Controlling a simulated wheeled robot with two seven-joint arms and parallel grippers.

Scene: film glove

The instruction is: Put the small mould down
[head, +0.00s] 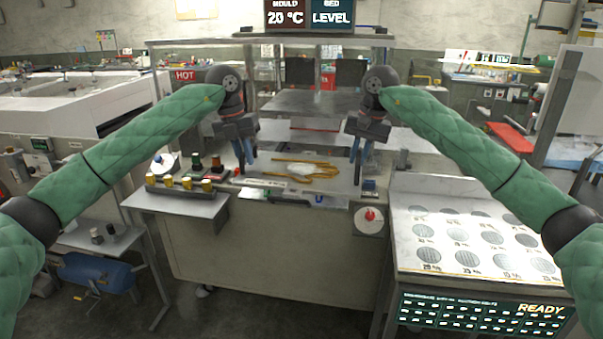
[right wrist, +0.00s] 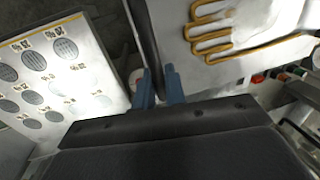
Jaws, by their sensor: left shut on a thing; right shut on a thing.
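The small mould is a pale plate (head: 262,168) with a raised gold hand-shaped outline; it also shows in the right wrist view (right wrist: 258,15). It lies level between my two grippers, over the front of the machine bench. My left gripper (head: 244,160) is shut at the plate's left edge. My right gripper (head: 361,166) is shut at its right edge; in the right wrist view its blue fingers (right wrist: 159,86) stand at that edge. The exact contact is hidden by the fingers. I cannot tell whether the plate touches the bench.
Coloured knobs and pegs sit on a grey side shelf (head: 185,203) at the left. A red dial (head: 370,215) is on the bench front. A sloped white board (head: 440,195) with grey discs stands at the right. A dark plate (head: 312,103) lies farther back under the frame.

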